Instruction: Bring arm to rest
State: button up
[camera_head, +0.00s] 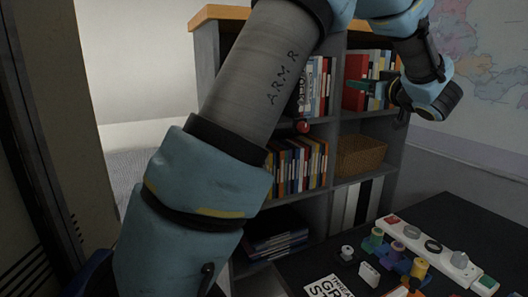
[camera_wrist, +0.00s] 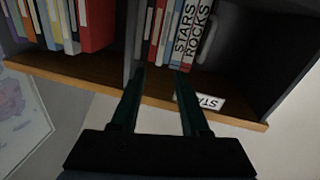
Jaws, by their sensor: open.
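My gripper (camera_head: 368,87) is at the upper right in the head view, at the end of my blue and grey arm, in front of the bookcase's upper shelf. In the wrist view its two dark fingers (camera_wrist: 161,73) are spread apart with nothing between them. They point at the edge of a wooden shelf and the books on it. From these pictures I cannot tell how far the fingertips are from the shelf. My arm hides part of the bookcase in the head view.
The grey bookcase (camera_head: 207,75) holds books (camera_head: 295,168) and a wicker basket (camera_head: 360,155). Books marked STARS and ROCKS (camera_wrist: 190,35) stand near my fingers, with a white label (camera_wrist: 200,103) at the shelf edge. A dark desk (camera_head: 455,215) at lower right carries a power strip (camera_head: 437,257) and small items.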

jog(key=w+a+f+m+h, duration=0.1)
jog(key=w+a+m+h, duration=0.1)
jog(key=w+a+h, duration=0.15)
jog(key=s+a+f+m+g+h+p, duration=0.15)
jog(key=a+f+m+g+h, duration=0.35)
jog(key=a+f, duration=0.65)
jog(key=s+a+f+g+y, duration=0.1)
jog(key=s+a+f+g, duration=0.2)
jog(key=s+a, duration=0.3)
jog(key=s+a+f+g+y, duration=0.1)
jog(key=s+a+f+g, duration=0.3)
jog(key=s, duration=0.5)
jog(key=s+a+f+n+g+y, duration=0.1)
jog(key=s+a+f+g, duration=0.3)
jog(key=s+a+f, duration=0.2)
jog(key=shift+s+a, duration=1)
jog(key=shift+s, duration=0.05)
